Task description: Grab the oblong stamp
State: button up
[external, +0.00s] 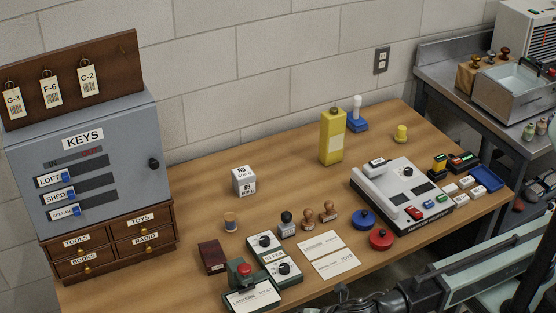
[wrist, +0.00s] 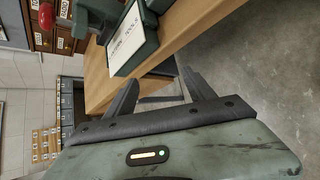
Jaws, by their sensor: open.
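Two small stamps with brown wooden handles, a left one (external: 308,216) and a right one (external: 330,211), stand on the table near its front middle in the external view. A dark-handled stamp (external: 287,224) stands just left of them. I cannot tell for sure which is the oblong stamp, as their bases are small. None of them clearly shows in the wrist view. My gripper (wrist: 160,77) is open and empty in the wrist view, its two dark fingers apart beside the table's front edge. In the external view dark parts of my arm show at the bottom right.
A green press (external: 252,295) with a card stands at the table's front edge; its card (wrist: 127,38) shows close in the wrist view.

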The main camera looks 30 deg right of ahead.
jog(key=w+d+r+t+h+p, duration=0.2)
jog(key=w+d+r+t+h, duration=0.4)
jog(key=w+d+r+h, duration=0.6)
jog(key=m+g+b, duration=0.1)
jog(key=g+b, duration=0.2)
jog(key=b, duration=0.2)
send_near(329, 212)
jog(key=shift+w+d+f+y, duration=0.2)
jog(key=shift+w+d+f, duration=0.2)
jog(key=shift+w, duration=0.15)
jog(key=shift+w+d+f+y, duration=0.2)
jog(key=shift+w+d+f, duration=0.15)
jog(key=shift+w, duration=0.2)
jog(key=shift+x, duration=1.2)
jog(key=shift+t, duration=0.3)
jog(key=b+x, duration=0.2)
jog(key=x, duration=0.3)
jog(key=shift+w+d, duration=0.15)
jog(key=shift+r, duration=0.15)
jog(key=c, duration=1.1)
notch_tip(329, 212, up, 10)
jog(key=p, duration=1)
jog(key=shift+r, duration=0.15)
